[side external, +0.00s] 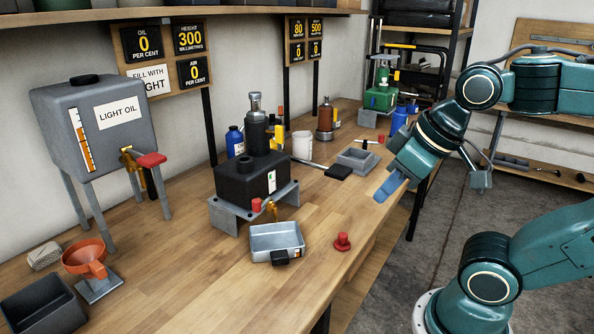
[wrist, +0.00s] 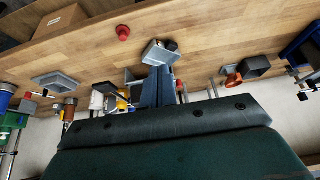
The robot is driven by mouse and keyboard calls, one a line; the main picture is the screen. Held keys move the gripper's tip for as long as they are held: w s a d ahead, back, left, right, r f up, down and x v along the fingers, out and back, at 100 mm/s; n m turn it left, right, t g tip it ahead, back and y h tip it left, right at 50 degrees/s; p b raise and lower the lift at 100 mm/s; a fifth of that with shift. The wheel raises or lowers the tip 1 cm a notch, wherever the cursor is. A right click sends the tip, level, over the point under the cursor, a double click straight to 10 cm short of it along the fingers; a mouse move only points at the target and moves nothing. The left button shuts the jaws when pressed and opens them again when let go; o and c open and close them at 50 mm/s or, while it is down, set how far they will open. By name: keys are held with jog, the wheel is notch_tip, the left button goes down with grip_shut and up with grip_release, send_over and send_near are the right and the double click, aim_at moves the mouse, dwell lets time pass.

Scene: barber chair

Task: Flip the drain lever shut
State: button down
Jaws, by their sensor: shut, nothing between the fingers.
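The black reservoir (side external: 240,180) stands on a grey metal stand (side external: 222,217) mid-bench. A brass drain spout (side external: 273,211) shows at its front, with a small red lever end (side external: 256,205) to the left. I cannot tell the lever's exact position. A metal drain tray (side external: 262,243) sits below and also shows in the wrist view (wrist: 152,54). My gripper (side external: 388,188) is shut and empty, in the air right of the reservoir and apart from it. Its blue fingers also show in the wrist view (wrist: 158,86), where they hide part of the reservoir area.
A red plug (side external: 342,242) stands right of the tray. A light oil tank (side external: 95,120) with a red tap handle (side external: 151,160) is at left, near an orange funnel (side external: 85,259). The front bench is mostly clear.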

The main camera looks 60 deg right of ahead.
jog(key=c, duration=1.3)
grip_release()
jog(key=shift+w+r, duration=0.15)
jog(key=shift+c, duration=0.2)
jog(key=shift+w+r, duration=0.15)
jog(key=shift+w, duration=0.05)
notch_tip(320, 180, up, 4)
jog(key=g, duration=0.6)
send_over(256, 200)
jog(key=shift+f, duration=0.2)
jog(key=shift+f, duration=6.8)
grip_shut()
